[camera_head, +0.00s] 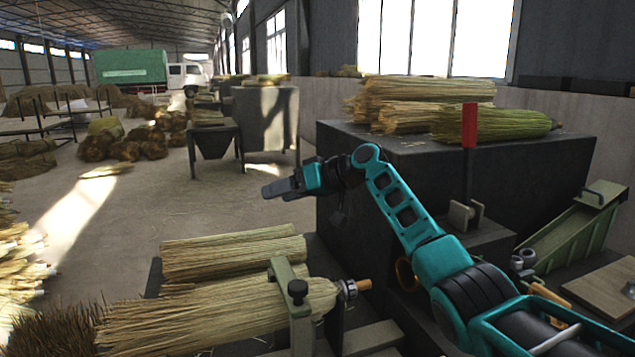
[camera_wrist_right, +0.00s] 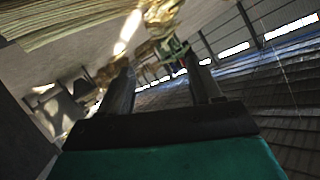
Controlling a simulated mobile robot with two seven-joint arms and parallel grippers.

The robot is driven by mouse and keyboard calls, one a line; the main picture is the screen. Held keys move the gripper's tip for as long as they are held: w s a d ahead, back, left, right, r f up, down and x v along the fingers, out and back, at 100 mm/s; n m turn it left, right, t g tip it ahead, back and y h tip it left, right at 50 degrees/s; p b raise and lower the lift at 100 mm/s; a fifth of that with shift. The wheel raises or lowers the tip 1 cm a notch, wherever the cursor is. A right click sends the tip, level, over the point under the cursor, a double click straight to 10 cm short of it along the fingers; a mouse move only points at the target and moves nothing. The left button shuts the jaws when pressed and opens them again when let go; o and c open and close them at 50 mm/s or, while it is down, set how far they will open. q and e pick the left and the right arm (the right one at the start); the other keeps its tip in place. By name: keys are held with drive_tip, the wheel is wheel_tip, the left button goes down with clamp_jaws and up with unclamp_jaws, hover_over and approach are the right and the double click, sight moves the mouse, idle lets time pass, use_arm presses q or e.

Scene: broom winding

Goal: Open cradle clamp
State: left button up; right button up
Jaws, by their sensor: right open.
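The cradle clamp (camera_head: 281,272) is a pale green bar with a black knob (camera_head: 297,291). In the head view it lies across a straw broom bundle (camera_head: 200,318) at the bottom centre, near the bundle's bound neck. A wooden handle end (camera_head: 362,285) sticks out to the right of the neck. My right gripper (camera_head: 272,190) is open and empty, in the air above and beyond the clamp, well apart from it. In the right wrist view its two fingers (camera_wrist_right: 163,82) are spread with nothing between them. The clamp cannot be made out there. My left gripper is not in view.
A second straw bundle (camera_head: 235,254) lies behind the clamped one. A dark block (camera_head: 345,150) carries more straw bundles (camera_head: 425,100). A lever with a red grip (camera_head: 469,125) stands beside my right arm. A green sloped frame (camera_head: 575,230) is at the right.

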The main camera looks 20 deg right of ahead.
drive_tip(key=v, duration=1)
drive_tip(key=shift+s+d+b, duration=0.15)
drive_tip(key=shift+s+b, duration=0.05)
drive_tip(key=shift+b, duration=0.2)
drive_tip(key=shift+d, duration=0.1)
